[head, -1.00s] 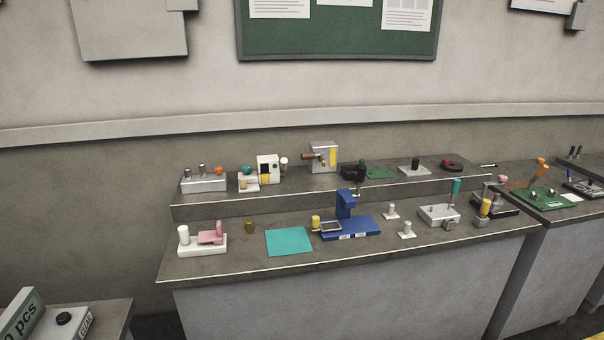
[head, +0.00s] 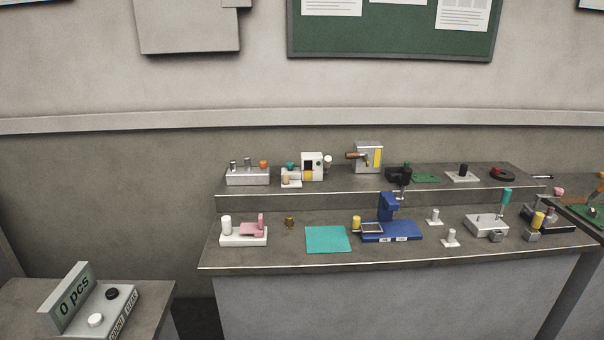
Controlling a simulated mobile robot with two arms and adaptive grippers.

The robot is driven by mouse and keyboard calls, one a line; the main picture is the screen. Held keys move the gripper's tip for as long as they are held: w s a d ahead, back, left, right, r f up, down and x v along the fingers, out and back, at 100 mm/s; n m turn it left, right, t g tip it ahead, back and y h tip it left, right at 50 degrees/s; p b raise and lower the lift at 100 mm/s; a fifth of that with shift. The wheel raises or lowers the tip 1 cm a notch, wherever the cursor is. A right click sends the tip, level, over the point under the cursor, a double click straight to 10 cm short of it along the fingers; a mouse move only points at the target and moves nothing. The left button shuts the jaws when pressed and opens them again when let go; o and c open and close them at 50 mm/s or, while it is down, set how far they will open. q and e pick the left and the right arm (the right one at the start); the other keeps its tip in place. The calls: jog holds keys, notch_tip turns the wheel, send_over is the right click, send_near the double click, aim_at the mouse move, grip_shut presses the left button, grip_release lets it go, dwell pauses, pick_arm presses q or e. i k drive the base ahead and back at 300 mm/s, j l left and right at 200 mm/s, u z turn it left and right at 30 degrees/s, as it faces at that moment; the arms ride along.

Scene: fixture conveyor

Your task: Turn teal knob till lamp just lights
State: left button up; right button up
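A small teal knob-like part (head: 291,167) sits on the raised back shelf, beside a white box (head: 312,160) with a dark round spot and a yellow patch on its front. A tan piece (head: 291,178) stands just in front of the teal part. Another teal part, an upright handle (head: 506,197), rises from a grey block fixture at the right of the bench. I cannot tell from here which part is the lamp or whether one is lit. Neither of my grippers is in view.
The bench (head: 280,258) carries a pink and white fixture (head: 250,230), a teal mat (head: 328,239) and a blue press (head: 390,220). A counter box reading "0 pcs" (head: 73,300) stands on a separate table at lower left. A gap separates that table from the bench.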

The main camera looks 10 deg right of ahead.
aim_at(289, 165)
jog(key=i+l+u, duration=0.25)
jog(key=i, duration=0.3)
jog(key=i+l+u, duration=0.25)
jog(key=i, duration=0.25)
jog(key=l, duration=0.1)
